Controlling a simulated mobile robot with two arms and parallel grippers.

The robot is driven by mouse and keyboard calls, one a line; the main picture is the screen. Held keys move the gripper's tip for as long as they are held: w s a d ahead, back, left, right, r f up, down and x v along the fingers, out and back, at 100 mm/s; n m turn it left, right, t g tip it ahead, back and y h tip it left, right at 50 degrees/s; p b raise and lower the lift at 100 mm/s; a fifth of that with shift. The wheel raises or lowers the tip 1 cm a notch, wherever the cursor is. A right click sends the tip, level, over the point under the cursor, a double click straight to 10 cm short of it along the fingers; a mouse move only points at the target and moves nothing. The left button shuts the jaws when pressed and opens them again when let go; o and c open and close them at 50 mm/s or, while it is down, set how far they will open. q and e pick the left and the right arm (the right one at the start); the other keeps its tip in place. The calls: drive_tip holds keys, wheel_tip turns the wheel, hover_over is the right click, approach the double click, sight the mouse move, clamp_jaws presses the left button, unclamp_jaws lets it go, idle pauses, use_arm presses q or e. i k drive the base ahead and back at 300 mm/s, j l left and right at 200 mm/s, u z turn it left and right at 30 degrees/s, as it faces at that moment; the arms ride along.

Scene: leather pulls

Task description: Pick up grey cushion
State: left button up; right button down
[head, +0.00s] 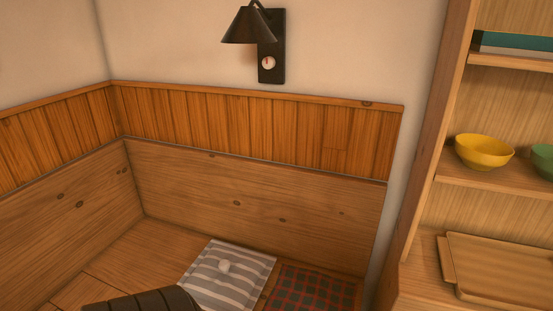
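A grey cushion (240,270) with white stripes lies on the wooden corner bench at the bottom middle of the head view. A small pale knob or button (224,267) sits on its top. Its lower left corner is hidden behind a dark brown ribbed thing (145,301), which is cut off by the bottom edge. I cannot tell what that dark thing is. Neither of my grippers is in view.
A red and green plaid cushion (312,290) lies just right of the grey one. The wooden bench (125,258) is bare at left, with panelled backs behind. A black wall lamp (270,45) hangs above. Shelves at right hold a yellow bowl (484,150), a green bowl (543,160) and wooden boards (500,265).

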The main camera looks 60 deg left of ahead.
sight(225, 276)
drive_tip(key=u, duration=2.2)
drive_tip(key=i+j+z, duration=0.45)
drive_tip(key=i+j, duration=0.3)
drive_tip(key=j, duration=0.15)
